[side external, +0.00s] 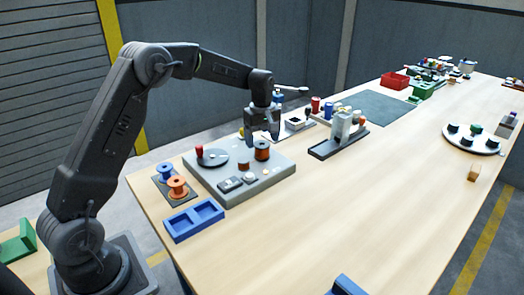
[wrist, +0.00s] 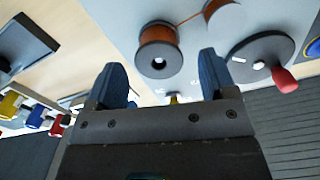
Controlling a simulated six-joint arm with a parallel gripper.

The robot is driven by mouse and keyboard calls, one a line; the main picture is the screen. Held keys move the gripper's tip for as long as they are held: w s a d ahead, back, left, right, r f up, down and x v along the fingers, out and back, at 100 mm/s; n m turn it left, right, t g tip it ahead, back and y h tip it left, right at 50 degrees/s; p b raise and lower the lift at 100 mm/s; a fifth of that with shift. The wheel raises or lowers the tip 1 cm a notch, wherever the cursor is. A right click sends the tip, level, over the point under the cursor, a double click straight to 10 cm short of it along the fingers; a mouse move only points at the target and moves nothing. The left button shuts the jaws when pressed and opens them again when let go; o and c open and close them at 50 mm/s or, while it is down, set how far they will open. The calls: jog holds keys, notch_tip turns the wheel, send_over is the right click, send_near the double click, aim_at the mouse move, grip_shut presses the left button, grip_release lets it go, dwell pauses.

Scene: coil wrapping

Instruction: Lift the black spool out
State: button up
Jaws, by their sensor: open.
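The black spool (side external: 262,151), wound with copper-coloured wire, stands upright on the grey winding base (side external: 268,178). In the wrist view the spool (wrist: 158,50) shows its dark flange and hub, with a strand of wire running to a smaller copper-coloured roll (wrist: 226,19). My gripper (side external: 262,136) is just above or beside the spool in the side view. In the wrist view my gripper (wrist: 162,66) has its two blue fingers wide apart, with the spool lying between and beyond their tips. I see no contact, and nothing is between the jaws.
A crank disc (side external: 213,158) with a red knob (side external: 199,151) is on the base's left. A blue two-compartment tray (side external: 194,220) and a rack with blue and orange spools (side external: 177,187) are nearby. A grey fixture (side external: 341,130) stands to the right. The table's front right is mostly clear.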

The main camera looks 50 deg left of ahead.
aim_at(263, 145)
notch_tip(263, 145, down, 3)
jog(key=shift+w+f, duration=0.1)
jog(key=shift+f, duration=0.05)
jog(key=c, duration=1)
jog(key=r, duration=0.3)
jog(key=a+r, duration=0.1)
jog(key=r, duration=0.1)
jog(key=shift+s, duration=0.35)
jog(key=s+a+r, duration=0.6)
jog(key=s+a, duration=0.1)
jog(key=shift+a, duration=0.4)
